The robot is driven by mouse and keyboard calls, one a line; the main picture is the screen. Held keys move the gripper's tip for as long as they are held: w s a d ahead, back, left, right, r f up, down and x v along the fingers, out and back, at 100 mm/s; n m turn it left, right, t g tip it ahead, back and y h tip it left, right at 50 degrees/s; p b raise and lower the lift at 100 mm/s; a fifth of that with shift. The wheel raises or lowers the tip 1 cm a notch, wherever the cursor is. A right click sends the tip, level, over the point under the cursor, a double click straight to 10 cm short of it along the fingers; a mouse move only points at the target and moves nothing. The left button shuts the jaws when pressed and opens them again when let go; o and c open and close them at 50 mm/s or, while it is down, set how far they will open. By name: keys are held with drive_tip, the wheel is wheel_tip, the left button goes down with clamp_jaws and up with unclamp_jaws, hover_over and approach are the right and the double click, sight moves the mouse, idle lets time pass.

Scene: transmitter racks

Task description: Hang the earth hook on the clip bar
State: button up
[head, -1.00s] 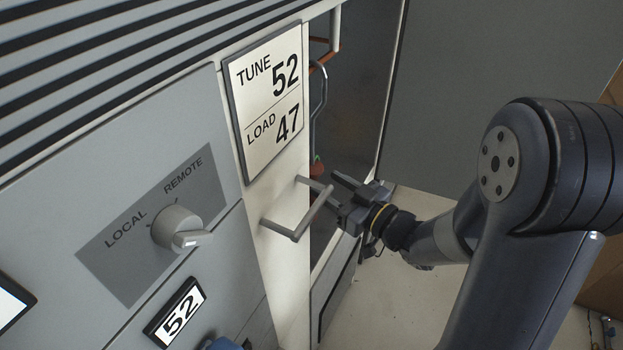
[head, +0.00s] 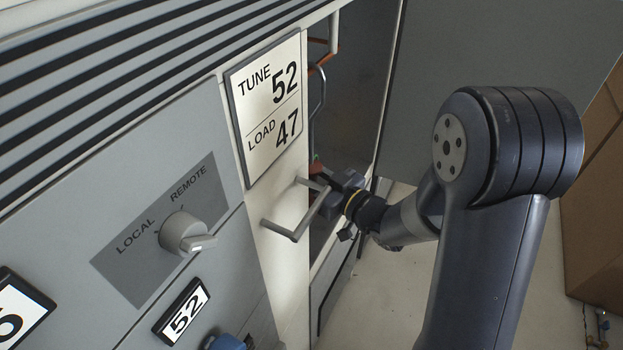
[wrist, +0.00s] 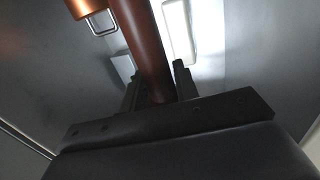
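My gripper (head: 327,180) reaches into the open cabinet bay behind a grey bar handle, so its fingertips are partly hidden in the head view. In the wrist view, my gripper (wrist: 158,85) has its two dark fingers apart, one to each side of a red-brown rod (wrist: 143,45); I cannot tell whether they touch it. In the head view, a grey curved hook (head: 320,92), which looks like the earth hook, hangs in the bay above my gripper. A small red part (head: 316,167) shows below it. I cannot identify the clip bar for certain.
The grey bar handle (head: 308,222) juts from the panel close beside my gripper. Orange-copper tubing (head: 322,63) runs at the bay's top. The wrist view shows a copper-coloured cylinder (wrist: 86,7) with a metal loop (wrist: 102,24). A rotary knob (head: 186,235) protrudes at left.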

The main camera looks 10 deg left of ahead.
clamp_jaws()
drive_tip(key=shift+r, duration=0.1)
